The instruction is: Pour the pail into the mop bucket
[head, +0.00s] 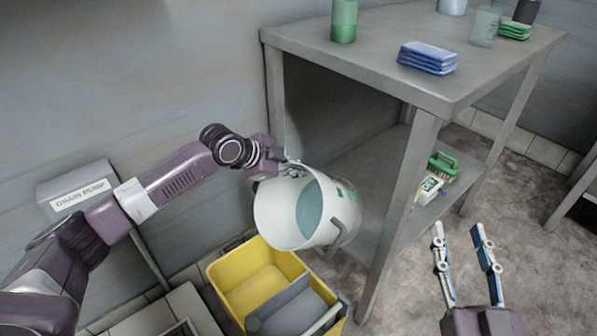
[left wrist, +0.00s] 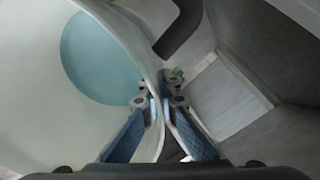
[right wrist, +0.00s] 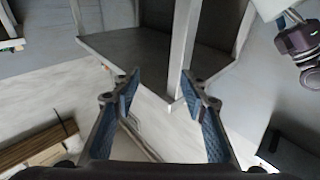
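The white pail (head: 269,212) hangs in the air, tilted, with blue-grey liquid (head: 309,209) inside. My left gripper (head: 289,170) is at its rim. In the left wrist view the fingers (left wrist: 162,112) sit on both sides of the pail's wall (left wrist: 158,75), closed on it. A dark handle shows on the pail (left wrist: 181,32). The yellow mop bucket (head: 257,283) stands on the floor below the pail, with a grey wringer part (head: 293,312) at its front. My right gripper (head: 459,236) is open and empty, right of the table leg; its spread fingers (right wrist: 168,92) show in the right wrist view.
A steel table (head: 385,55) with a lower shelf stands close right of the pail. It carries blue cloths (head: 427,57), a green bottle (head: 344,20) and other containers. A green brush (head: 443,165) lies on the shelf. A drain pump box (head: 78,190) is at the left wall.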

